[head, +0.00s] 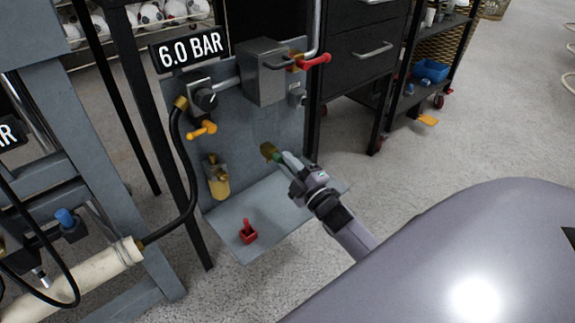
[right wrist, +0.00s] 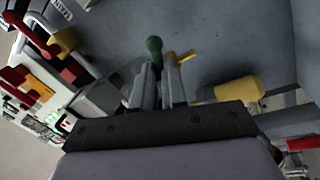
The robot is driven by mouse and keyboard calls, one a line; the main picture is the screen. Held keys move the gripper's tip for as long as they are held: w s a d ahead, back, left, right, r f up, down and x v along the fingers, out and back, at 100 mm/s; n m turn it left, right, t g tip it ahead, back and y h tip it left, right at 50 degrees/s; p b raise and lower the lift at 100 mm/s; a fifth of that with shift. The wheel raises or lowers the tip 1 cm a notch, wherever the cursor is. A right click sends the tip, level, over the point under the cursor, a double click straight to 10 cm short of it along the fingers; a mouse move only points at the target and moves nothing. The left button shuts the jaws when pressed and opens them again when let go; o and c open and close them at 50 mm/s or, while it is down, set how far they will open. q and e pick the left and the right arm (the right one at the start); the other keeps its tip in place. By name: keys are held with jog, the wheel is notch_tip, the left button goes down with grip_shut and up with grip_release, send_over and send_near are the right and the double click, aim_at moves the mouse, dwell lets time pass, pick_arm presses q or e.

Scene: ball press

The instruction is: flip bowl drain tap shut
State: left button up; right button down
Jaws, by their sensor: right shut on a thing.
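My right gripper (head: 283,160) reaches in from the lower right to the grey panel. It is shut on a small part with a green knob (right wrist: 154,46), which shows at its fingertips in the right wrist view. This looks like the drain tap, but the fingers hide most of it. A brass piece (head: 267,150) sits just beyond the fingertips in the head view. A thin yellow lever (right wrist: 183,57) is close beside the tips. My left gripper is not in view.
The grey panel (head: 255,125) carries a gauge valve with an orange lever (head: 202,129), a grey box (head: 264,72) and a red lever (head: 316,60). A red switch (head: 248,232) stands on the shelf below. A dark drawer cabinet (head: 357,40) is behind right. Open floor lies to the right.

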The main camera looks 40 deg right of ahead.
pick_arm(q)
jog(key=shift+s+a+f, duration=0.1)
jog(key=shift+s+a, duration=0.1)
pick_arm(e)
jog(key=n, duration=0.2)
jog(key=n+y, duration=0.1)
jog(key=n, duration=0.2)
jog(key=shift+d+r+n, duration=0.15)
jog(key=shift+r+n, duration=0.15)
jog(key=shift+n+y, duration=0.3)
jog(key=shift+y, duration=0.1)
jog(key=c, duration=1.2)
grip_release()
jog(key=shift+o, duration=0.2)
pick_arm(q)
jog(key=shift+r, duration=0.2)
pick_arm(e)
jog(key=shift+s, duration=0.1)
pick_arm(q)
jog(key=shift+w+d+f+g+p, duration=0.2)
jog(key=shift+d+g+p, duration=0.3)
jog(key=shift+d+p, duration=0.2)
pick_arm(e)
jog(key=v, duration=0.7)
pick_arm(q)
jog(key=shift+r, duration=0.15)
